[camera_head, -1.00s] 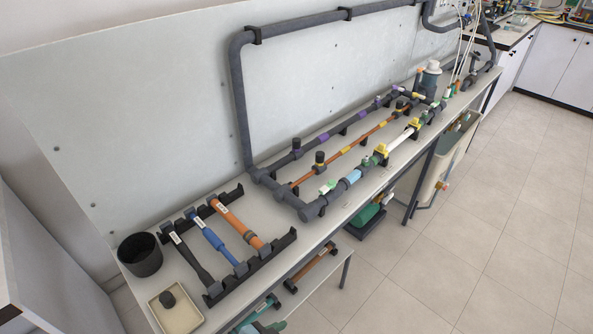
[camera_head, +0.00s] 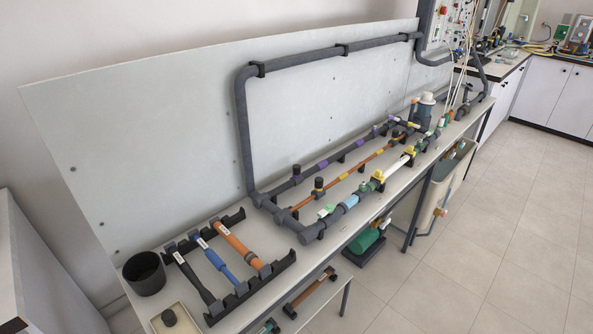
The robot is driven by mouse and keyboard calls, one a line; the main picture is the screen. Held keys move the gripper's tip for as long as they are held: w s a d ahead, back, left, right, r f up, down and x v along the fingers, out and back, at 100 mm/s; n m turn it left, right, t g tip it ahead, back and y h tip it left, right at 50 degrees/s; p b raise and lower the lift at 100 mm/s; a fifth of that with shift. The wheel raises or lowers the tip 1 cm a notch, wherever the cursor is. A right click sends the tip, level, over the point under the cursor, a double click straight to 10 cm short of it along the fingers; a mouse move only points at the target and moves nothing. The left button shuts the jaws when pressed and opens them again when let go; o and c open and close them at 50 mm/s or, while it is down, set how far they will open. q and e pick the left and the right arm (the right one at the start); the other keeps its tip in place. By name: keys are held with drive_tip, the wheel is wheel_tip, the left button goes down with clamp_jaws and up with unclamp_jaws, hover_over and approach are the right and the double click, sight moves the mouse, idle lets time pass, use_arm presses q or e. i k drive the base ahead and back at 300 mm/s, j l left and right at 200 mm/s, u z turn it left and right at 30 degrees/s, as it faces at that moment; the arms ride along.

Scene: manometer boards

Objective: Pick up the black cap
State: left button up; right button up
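A small black cap (camera_head: 169,317) sits in a shallow cream tray (camera_head: 189,327) at the bottom left of the head view, and the frame's lower edge cuts the tray off. Two other black caps stand upright on the pipework, one on the grey pipe (camera_head: 296,170) and one on the orange pipe (camera_head: 318,184). Neither of my grippers is in view.
A black cup (camera_head: 144,274) stands behind the tray. A black rack (camera_head: 262,287) holds black, blue and orange tubes beside it. Grey pipework (camera_head: 310,234) runs along the bench, with a grey panel (camera_head: 150,130) behind. The floor (camera_head: 510,230) at right is clear.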

sight(295, 168)
drive_tip(key=i+l+u, duration=0.2)
drive_tip(key=l, duration=0.45)
drive_tip(key=i+l+u, duration=0.2)
drive_tip(key=l, duration=0.45)
drive_tip(key=i+l+u, duration=0.15)
drive_tip(key=l, duration=0.55)
drive_tip(key=i+l+u, duration=0.2)
drive_tip(key=l, duration=0.55)
drive_tip(key=l+u, duration=0.2)
drive_tip(key=l, duration=0.5)
